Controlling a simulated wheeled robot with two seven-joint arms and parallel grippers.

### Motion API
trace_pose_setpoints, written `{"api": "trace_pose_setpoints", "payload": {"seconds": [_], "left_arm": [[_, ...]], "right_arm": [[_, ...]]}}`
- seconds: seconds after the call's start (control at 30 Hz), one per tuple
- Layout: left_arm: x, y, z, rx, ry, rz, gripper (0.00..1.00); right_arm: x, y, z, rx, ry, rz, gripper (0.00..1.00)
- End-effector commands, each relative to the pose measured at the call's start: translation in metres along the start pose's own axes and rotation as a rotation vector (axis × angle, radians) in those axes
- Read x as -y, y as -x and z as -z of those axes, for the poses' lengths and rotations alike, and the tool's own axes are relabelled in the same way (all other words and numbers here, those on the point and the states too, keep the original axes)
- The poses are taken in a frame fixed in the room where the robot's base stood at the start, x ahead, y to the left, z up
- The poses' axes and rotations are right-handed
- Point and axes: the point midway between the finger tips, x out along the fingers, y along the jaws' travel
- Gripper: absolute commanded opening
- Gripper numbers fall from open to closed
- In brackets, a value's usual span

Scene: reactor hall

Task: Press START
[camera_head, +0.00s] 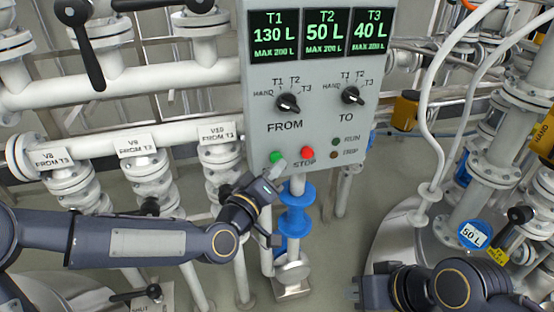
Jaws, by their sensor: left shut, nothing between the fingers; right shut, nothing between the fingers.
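The grey control panel (320,122) hangs in the upper middle of the head view. The green button (275,156) is at its lower left; any label under it is hidden by my gripper. The red button (308,153), marked STOP, is just to its right. My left gripper (277,168) is shut and empty, its tip at the lower edge of the green button. I cannot tell whether it touches. The RUN lamp (335,142) looks dark green and unlit. My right arm shows at the lower right, but its fingers are not in view.
Screens (325,36) read T1 130 L, T2 50 L, T3 40 L. The FROM knob (288,103) and TO knob (351,95) sit above the buttons. A blue-flanged pipe (294,222) is below.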

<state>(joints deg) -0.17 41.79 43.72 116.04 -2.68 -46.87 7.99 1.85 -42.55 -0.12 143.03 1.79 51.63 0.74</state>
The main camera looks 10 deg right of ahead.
Motion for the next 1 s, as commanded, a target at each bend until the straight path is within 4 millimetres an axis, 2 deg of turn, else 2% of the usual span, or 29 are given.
{"api": "trace_pose_setpoints", "payload": {"seconds": [1.0], "left_arm": [[0.0052,-0.0071,0.0059,-0.002,0.0,0.0,0.0]], "right_arm": [[-0.0018,-0.0039,-0.002,0.0,0.0,0.0,0.0]]}}
